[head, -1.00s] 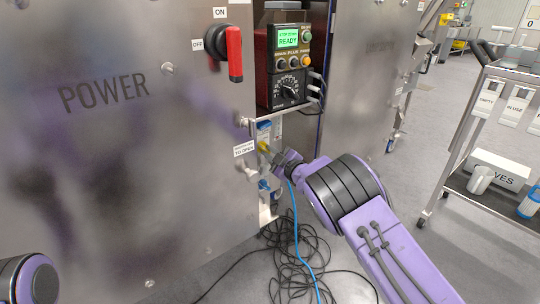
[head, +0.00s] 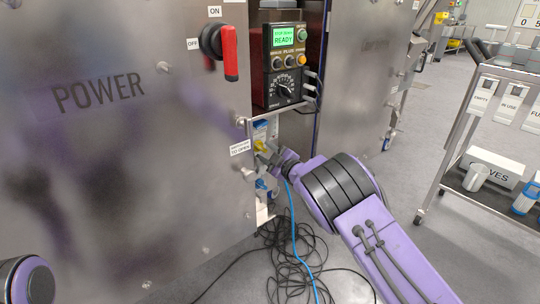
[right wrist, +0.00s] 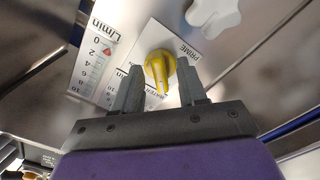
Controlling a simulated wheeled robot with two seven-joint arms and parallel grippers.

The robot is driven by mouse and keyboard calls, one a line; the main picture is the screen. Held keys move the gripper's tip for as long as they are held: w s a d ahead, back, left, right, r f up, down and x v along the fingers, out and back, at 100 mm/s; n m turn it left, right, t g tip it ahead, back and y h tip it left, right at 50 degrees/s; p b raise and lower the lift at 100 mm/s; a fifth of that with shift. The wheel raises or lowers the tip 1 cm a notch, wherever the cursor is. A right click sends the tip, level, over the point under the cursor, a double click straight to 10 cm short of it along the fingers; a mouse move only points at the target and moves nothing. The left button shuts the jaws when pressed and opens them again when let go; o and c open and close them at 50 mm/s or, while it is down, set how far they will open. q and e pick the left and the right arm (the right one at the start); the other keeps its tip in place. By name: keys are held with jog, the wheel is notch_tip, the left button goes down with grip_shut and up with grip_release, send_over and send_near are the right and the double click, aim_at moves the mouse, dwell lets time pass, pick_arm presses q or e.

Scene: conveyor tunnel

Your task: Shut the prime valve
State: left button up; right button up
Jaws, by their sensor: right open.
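The prime valve is a yellow knob (right wrist: 158,68) on a white plate marked PRIME in the right wrist view. Its handle points toward my gripper. In the head view the yellow knob (head: 260,146) shows small in the gap beside the POWER cabinet. My right gripper (right wrist: 157,76) is open, with one finger on each side of the yellow handle; I cannot tell whether either touches it. In the head view the right gripper (head: 268,158) is just below the knob and partly hides it. My left gripper is out of view.
A flow scale (right wrist: 97,65) marked L/min and a white knob (right wrist: 213,14) are close to the valve. The POWER cabinet (head: 110,170) has a red switch handle (head: 230,53). A control box (head: 286,65) reads READY. Loose cables (head: 295,260) lie on the floor. A cart (head: 455,150) stands right.

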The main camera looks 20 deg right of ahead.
jog(key=p+v, duration=0.2)
jog(key=v, duration=0.8)
jog(key=shift+s, duration=0.2)
